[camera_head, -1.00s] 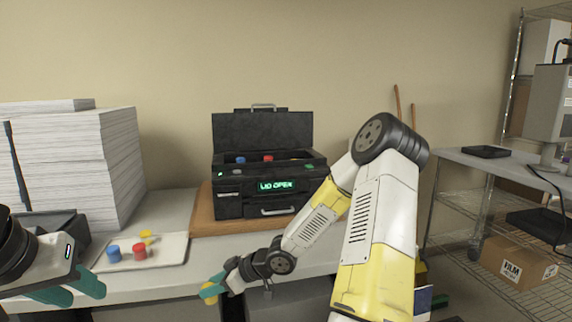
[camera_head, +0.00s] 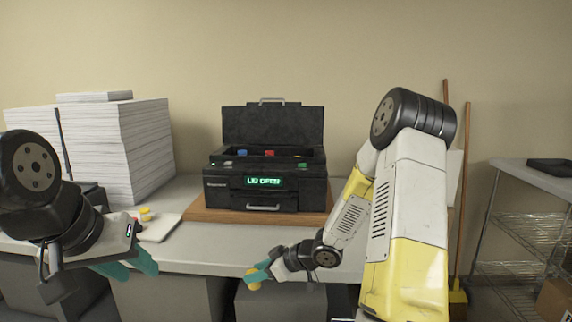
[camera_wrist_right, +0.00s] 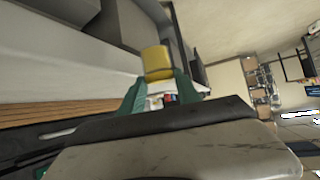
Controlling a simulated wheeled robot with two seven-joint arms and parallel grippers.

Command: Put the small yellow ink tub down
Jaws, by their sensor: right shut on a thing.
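My right gripper (camera_head: 258,274) is shut on a yellow ink tub (camera_head: 254,285), held low in front of the table's front edge. In the right wrist view, the tub (camera_wrist_right: 157,61) sits between the teal fingertips (camera_wrist_right: 157,84), in the air. My left gripper (camera_head: 132,264) looks open and empty, its teal fingers apart, at the table's front left. Behind it, a pale tray (camera_head: 161,228) is partly hidden by my left arm. A yellow tub (camera_head: 145,213) and part of a red tub (camera_head: 134,214) show on it.
A black machine (camera_head: 265,185) with its lid up stands on a wooden board (camera_head: 199,214); its display reads LID OPEN. Coloured tubs show inside. Tall paper stacks (camera_head: 145,145) stand at left. The grey tabletop (camera_head: 217,245) before the machine is clear.

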